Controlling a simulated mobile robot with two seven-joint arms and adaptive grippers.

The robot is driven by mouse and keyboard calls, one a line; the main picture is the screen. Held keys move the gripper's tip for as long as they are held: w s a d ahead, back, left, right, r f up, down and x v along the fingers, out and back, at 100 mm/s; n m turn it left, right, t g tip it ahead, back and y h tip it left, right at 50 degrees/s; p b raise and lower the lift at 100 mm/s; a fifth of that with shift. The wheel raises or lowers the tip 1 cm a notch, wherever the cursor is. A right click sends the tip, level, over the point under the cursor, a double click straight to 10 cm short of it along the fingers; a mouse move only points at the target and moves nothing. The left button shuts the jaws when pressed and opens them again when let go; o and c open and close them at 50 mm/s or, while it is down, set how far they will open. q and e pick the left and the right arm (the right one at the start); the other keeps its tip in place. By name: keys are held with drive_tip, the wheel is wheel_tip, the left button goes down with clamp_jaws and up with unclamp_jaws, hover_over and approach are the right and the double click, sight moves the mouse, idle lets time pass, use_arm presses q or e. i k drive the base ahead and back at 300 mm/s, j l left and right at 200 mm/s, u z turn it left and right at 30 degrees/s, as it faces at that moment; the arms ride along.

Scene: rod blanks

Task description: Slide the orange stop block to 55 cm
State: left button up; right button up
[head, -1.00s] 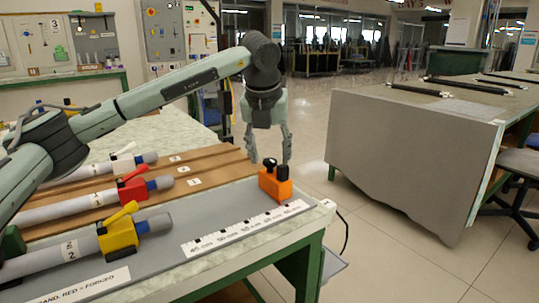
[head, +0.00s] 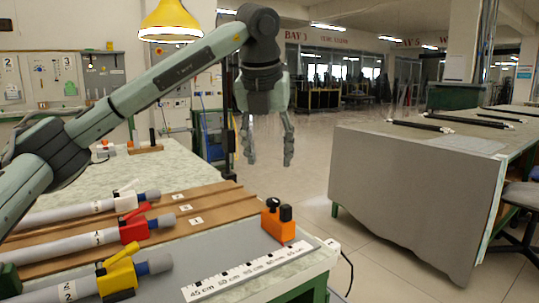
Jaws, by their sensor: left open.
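The orange stop block (head: 278,224) with black knobs on top stands upright on the grey bench top, near the bench's right end. A white scale strip (head: 247,272) with cm marks lies in front of it; "45 cm" reads at its left end, and the other numbers are too small to read surely. My left gripper (head: 268,161) points down, open and empty, above and behind the block and apart from it. My right gripper is not in view.
A yellow lamp (head: 170,20) hangs above. A grey-draped table (head: 410,185) stands right, across open floor.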

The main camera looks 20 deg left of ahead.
sight(281, 225)
drive_tip(key=k, duration=1)
